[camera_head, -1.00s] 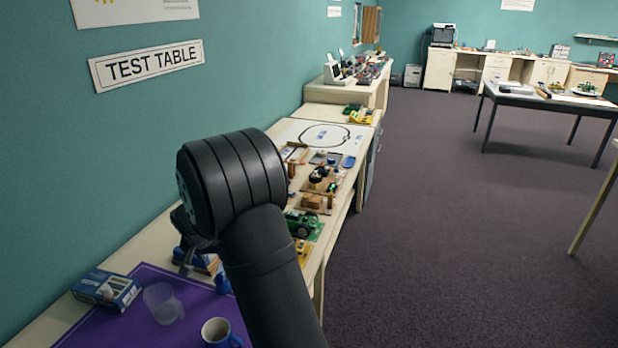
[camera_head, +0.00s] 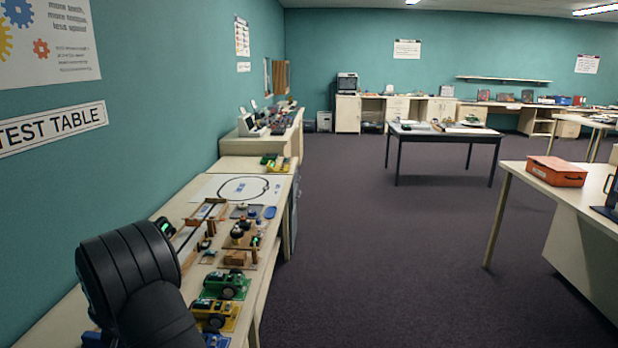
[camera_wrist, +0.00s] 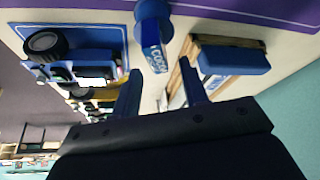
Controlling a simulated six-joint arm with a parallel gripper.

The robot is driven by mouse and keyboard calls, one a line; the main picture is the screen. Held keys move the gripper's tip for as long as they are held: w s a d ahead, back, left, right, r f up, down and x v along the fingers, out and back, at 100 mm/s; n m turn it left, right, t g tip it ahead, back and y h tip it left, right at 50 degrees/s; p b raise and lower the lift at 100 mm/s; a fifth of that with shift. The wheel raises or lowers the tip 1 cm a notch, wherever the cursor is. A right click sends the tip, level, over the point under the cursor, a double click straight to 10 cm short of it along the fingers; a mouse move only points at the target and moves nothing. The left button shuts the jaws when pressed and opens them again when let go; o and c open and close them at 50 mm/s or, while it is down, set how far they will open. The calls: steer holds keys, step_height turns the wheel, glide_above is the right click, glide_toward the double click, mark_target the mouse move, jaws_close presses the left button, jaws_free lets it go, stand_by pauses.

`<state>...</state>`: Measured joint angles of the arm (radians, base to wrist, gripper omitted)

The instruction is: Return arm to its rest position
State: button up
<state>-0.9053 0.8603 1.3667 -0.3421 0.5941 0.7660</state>
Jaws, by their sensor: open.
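My gripper (camera_wrist: 160,92) shows in the wrist view, with two blue fingers apart and nothing between them. A blue round item with a lettered blue strip (camera_wrist: 152,45) lies just past the fingertips, apart from them. In the head view my black arm is folded at the lower left, above the test table (camera_head: 190,205), and it hides the near end of the table. My gripper's fingers cannot be made out in the head view.
A green toy vehicle (camera_head: 228,284) and a yellow one (camera_head: 215,315) stand close right of my arm. An oval track sheet (camera_head: 243,188) lies farther along. A dark table (camera_head: 440,138) and an orange box (camera_head: 556,171) stand across open carpet (camera_head: 390,260).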

steer(key=shift+f, duration=0.1)
stand_by(0.3)
steer(key=shift+f, duration=0.35)
step_height(320, 180, down, 2)
steer(key=shift+f, duration=0.1)
steer(key=v, duration=1.3)
steer(key=x, duration=1.3)
steer(key=shift+f, duration=0.1)
steer(key=r, duration=0.4)
steer(key=shift+w+d+r, duration=0.15)
steer(key=shift+d+r, duration=0.1)
steer(key=shift+r, duration=0.15)
steer(key=w+d+r, duration=0.3)
steer(key=d+r, duration=0.4)
steer(key=d, duration=0.4)
steer(key=w+f+m+h, duration=0.2)
steer(key=w+f+m, duration=0.3)
steer(key=w, duration=0.9)
steer(key=a+f, duration=0.2)
steer(key=a, duration=0.1)
steer(key=a+f, duration=0.2)
steer(key=a, duration=0.1)
steer(key=s+a+f, duration=0.1)
steer(key=a+f, duration=0.1)
steer(key=a, duration=0.1)
steer(key=shift+a+f, duration=0.2)
steer(key=shift+a, duration=0.15)
